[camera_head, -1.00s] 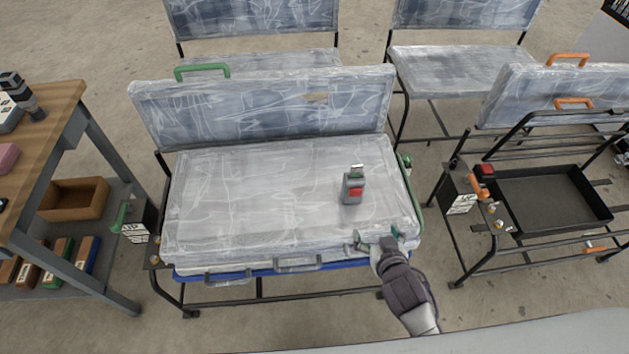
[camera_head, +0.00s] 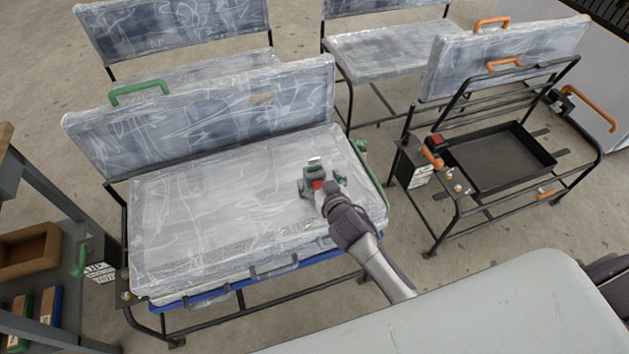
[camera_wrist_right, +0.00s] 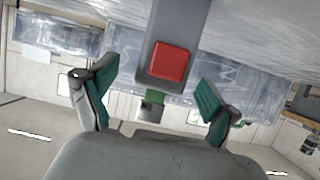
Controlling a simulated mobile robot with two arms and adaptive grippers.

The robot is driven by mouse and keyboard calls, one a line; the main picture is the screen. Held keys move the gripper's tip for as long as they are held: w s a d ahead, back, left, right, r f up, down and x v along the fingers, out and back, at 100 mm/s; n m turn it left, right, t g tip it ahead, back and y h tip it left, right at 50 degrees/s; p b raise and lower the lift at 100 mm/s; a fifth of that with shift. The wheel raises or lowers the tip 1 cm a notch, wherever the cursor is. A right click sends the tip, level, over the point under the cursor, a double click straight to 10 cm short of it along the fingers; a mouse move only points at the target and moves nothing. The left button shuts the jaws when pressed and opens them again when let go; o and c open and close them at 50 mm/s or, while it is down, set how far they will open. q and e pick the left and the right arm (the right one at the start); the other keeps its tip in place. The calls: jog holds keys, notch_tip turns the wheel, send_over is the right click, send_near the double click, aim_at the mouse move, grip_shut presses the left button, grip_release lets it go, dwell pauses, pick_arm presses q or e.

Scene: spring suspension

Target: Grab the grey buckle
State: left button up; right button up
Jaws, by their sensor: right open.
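The grey buckle (camera_head: 314,172) with a red button stands on the plastic-wrapped seat cushion (camera_head: 200,195), towards its right side. My right gripper (camera_head: 322,185) is at the buckle, with its green-padded fingers open on either side of it in the head view. In the right wrist view the grey buckle (camera_wrist_right: 172,45) with its red button lies ahead between the spread fingers of the gripper (camera_wrist_right: 155,98). The fingers do not visibly touch it. The gripper partly hides the buckle in the head view. My left gripper is not in view.
The wrapped backrest (camera_head: 215,115) with a green handle (camera_head: 138,92) rises behind the cushion. A black metal frame with a tray (camera_head: 497,160) stands to the right. A table with a wooden box (camera_head: 30,250) is at the left. The cushion's left part is clear.

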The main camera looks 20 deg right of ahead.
jog(key=x, duration=0.3)
jog(key=shift+w+a+f, duration=0.1)
jog(key=shift+a+f, duration=0.1)
jog(key=shift+c, duration=0.3)
jog(key=c, duration=1.3)
